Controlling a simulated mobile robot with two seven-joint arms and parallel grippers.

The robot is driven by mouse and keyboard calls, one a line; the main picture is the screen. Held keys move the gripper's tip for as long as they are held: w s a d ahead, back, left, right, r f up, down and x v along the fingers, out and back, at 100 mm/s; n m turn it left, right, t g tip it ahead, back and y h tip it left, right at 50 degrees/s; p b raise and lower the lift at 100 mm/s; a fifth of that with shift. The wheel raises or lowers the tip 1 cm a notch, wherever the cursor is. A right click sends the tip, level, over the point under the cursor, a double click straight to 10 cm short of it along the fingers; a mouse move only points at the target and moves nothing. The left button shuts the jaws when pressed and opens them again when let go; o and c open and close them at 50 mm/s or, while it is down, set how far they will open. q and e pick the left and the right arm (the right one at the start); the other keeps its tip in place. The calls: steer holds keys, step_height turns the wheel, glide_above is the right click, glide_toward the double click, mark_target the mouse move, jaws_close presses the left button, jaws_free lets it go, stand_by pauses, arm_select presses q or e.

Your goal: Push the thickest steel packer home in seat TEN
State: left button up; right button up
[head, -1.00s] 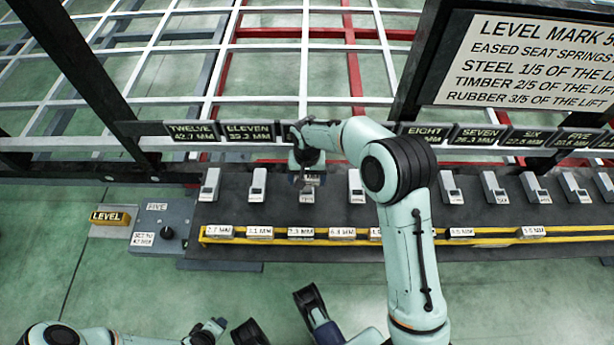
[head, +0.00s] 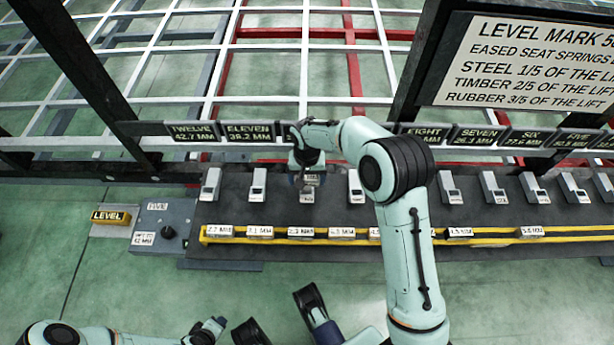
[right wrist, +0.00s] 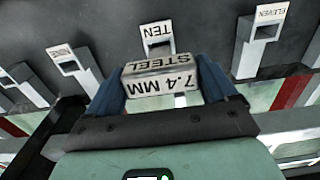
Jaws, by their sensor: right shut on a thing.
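My right gripper (right wrist: 162,90) is shut on a steel packer (right wrist: 162,78) marked 7.4 MM STEEL, with a blue finger on each side. Seat TEN (right wrist: 157,36) is a pale block with a slot, directly beyond the packer in the right wrist view. The packer overlaps the slot side of the seat in that view; how deep it sits I cannot tell. In the head view my right gripper (head: 306,175) is over the seat row, between ELEVEN's and NINE's seats, and largely hides the packer. My left arm shows at the bottom left; its jaw state is unclear.
Seats ELEVEN (right wrist: 262,35) and NINE (right wrist: 72,65) stand either side. A yellow rack (head: 400,240) with several labelled packers runs in front of the seats. Display boards (head: 190,132) hang behind.

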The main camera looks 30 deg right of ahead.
mark_target(307, 187)
arm_select(q)
steer(key=shift+f+b, duration=1.4)
steer(key=shift+f, duration=0.3)
arm_select(e)
steer(key=shift+f, duration=2.75)
steer(key=o, duration=1.1)
step_height(307, 187, up, 7)
steer(key=shift+f+p, duration=0.15)
steer(key=shift+p, duration=0.85)
arm_select(q)
steer(key=shift+g, duration=0.3)
steer(key=s+r+p, duration=0.1)
steer(key=r, duration=0.1)
steer(key=s+d+r, duration=0.1)
steer(key=r, duration=0.1)
steer(key=shift+s+d+p, duration=0.1)
steer(key=shift+s+p, duration=0.1)
steer(key=shift+p, duration=0.15)
arm_select(e)
step_height(307, 187, up, 7)
steer(key=shift+f, duration=0.15)
arm_select(q)
steer(key=shift+r, duration=0.1)
